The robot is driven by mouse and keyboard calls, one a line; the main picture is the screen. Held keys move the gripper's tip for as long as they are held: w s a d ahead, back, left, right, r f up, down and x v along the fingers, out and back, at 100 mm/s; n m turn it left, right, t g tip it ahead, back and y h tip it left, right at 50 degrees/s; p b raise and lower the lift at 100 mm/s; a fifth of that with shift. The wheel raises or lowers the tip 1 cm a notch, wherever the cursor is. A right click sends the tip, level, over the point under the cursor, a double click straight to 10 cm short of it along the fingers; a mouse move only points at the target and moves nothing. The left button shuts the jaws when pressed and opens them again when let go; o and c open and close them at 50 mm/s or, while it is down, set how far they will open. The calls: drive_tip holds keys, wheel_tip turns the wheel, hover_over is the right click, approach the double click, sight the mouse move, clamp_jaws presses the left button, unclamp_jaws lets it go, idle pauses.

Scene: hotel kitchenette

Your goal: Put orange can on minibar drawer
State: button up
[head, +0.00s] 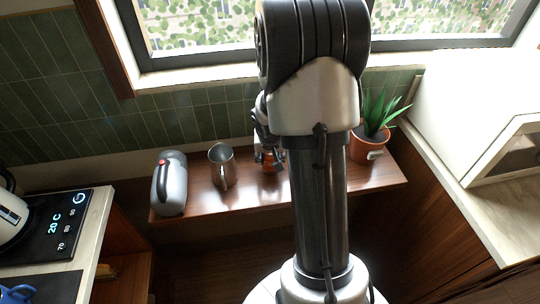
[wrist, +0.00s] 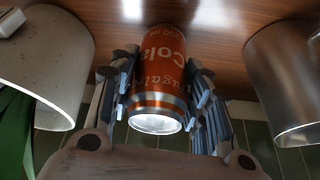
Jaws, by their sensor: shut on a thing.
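The orange can (wrist: 158,75) is between the two fingers of my gripper (wrist: 160,92) in the wrist view, with a finger pressed on each side. That view looks upside down, and the can's silver end faces the camera. In the head view the can (head: 269,166) shows as a small orange patch at the wooden shelf (head: 240,199), partly hidden by my gripper (head: 268,154) and arm. I cannot tell whether the can rests on the shelf or is just clear of it. I cannot make out a minibar drawer in either view.
A metal pitcher (head: 222,167) and a grey jug (head: 170,185) stand left of the can. A potted plant (head: 369,146) stands to its right. A counter with a lit panel (head: 62,225) is at left; a white appliance (head: 470,110) is at right.

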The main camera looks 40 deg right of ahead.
drive_tip(key=shift+f, duration=0.15)
drive_tip(key=o, duration=1.3)
drive_tip(key=shift+c, duration=0.2)
